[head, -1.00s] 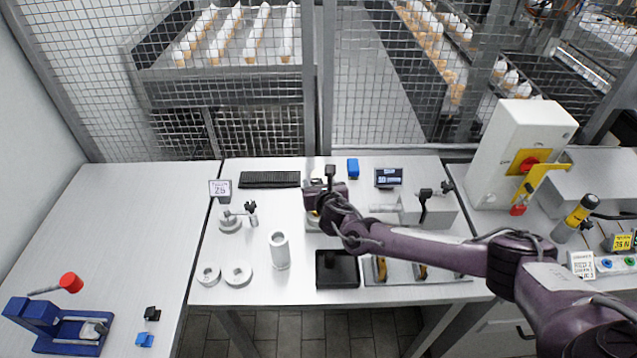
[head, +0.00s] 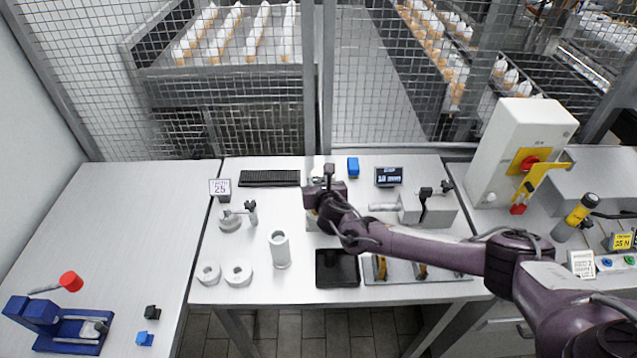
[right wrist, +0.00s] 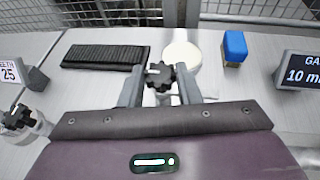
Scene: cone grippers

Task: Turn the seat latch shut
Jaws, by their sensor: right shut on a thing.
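My right gripper (head: 322,180) reaches over the back middle of the table in the head view. In the right wrist view its two grey fingers (right wrist: 162,95) stand on either side of a dark star-shaped knob (right wrist: 160,76), and they are shut on it. The knob looks like the seat latch; what lies under it is mostly hidden by my gripper. A pale round disc (right wrist: 182,56) shows just behind the knob. I cannot tell from these views how far the latch is turned. My left gripper is not in view.
A small display (head: 388,177) stands further right. A grey stand with a black knob (head: 237,217), a white cylinder (head: 279,251) and two rings (head: 238,274) are front left.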

